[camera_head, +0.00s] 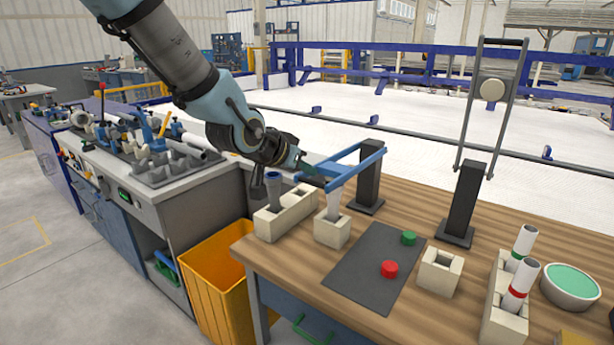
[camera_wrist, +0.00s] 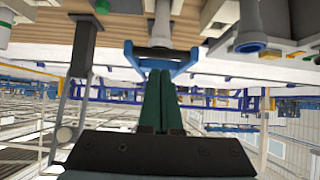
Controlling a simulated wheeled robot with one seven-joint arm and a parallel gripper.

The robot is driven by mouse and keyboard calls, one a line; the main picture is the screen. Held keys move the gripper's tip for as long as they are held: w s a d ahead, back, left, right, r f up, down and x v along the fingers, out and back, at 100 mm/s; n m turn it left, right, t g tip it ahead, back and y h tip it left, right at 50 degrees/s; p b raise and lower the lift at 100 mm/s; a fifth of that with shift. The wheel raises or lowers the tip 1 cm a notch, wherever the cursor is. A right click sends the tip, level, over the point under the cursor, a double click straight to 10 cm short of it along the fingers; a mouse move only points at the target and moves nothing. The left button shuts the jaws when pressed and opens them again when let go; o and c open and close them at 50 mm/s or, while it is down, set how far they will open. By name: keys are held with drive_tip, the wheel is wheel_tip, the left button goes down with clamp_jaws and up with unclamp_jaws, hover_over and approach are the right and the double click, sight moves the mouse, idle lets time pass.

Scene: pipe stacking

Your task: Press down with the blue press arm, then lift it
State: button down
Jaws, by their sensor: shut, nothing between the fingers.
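The blue press arm (camera_head: 357,168) is a blue frame joined to a black post (camera_head: 369,188). It lies about level over a light grey pipe (camera_head: 333,206) that stands in a cream block (camera_head: 331,232). My gripper (camera_head: 312,169) is at the arm's free left end, with its fingers shut and empty. In the wrist view, the dark green fingers of my gripper (camera_wrist: 160,72) lie together against the view of the blue press arm (camera_wrist: 138,63) and its dark crossbar (camera_wrist: 160,53). Whether the fingers touch the arm cannot be told.
A grey press arm (camera_head: 490,88) stands raised on another black post (camera_head: 462,203). A dark mat (camera_head: 350,285) holds a red cap (camera_head: 389,269) and a green cap (camera_head: 408,238). Another pipe (camera_head: 274,188) stands in a left block (camera_head: 290,215). A bowl (camera_head: 570,285) is at right.

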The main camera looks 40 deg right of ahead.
drive_tip(key=shift+f, duration=0.55)
